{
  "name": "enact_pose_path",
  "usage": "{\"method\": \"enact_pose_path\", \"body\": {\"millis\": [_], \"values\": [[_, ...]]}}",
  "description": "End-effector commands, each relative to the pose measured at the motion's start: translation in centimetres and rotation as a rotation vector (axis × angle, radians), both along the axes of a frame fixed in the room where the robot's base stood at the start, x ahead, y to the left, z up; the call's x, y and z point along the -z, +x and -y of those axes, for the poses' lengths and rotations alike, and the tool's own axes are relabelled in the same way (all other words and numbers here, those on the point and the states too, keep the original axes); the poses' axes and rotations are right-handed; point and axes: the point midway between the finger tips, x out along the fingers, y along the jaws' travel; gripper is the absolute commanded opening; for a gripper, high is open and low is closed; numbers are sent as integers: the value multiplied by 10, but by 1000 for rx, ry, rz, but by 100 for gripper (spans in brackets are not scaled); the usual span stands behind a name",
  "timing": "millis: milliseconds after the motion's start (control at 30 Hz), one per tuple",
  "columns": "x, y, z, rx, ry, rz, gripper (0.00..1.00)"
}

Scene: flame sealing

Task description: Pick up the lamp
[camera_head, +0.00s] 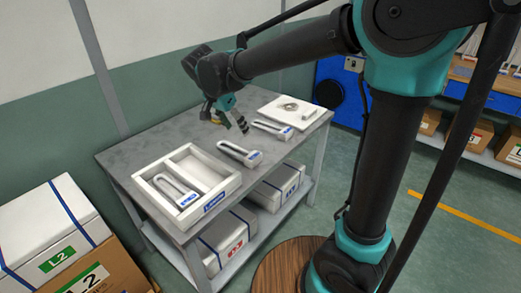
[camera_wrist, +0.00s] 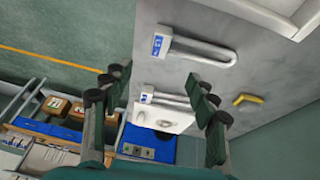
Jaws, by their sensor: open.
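Several lamps, U-shaped white tubes on bases with blue labels, are in view. The middle lamp (camera_head: 240,153) lies on the grey table in front of my gripper (camera_head: 226,119); in the wrist view this appears to be the nearer lamp (camera_wrist: 195,49). A second lamp (camera_head: 272,129) lies to its right, near the white plate; it shows between my fingers in the wrist view (camera_wrist: 170,99). A third lamp (camera_head: 176,190) lies in the left compartment of the white tray (camera_head: 206,208). My gripper, also in the wrist view (camera_wrist: 155,76), is open and empty above the table.
A white plate (camera_head: 308,122) with a ring and a small block lies at the table's right end. A yellow angled piece (camera_wrist: 248,99) lies on the tabletop. The tray's right compartment is empty. Boxes stand under the table and at left (camera_head: 45,235).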

Motion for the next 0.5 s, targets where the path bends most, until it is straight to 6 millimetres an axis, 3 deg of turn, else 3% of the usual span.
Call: {"method": "enact_pose_path", "body": {"millis": [167, 500], "values": [[7, 3, -6, 18, -3, 10, 59], [68, 20, 14, 19, -2, 10, 59]]}}
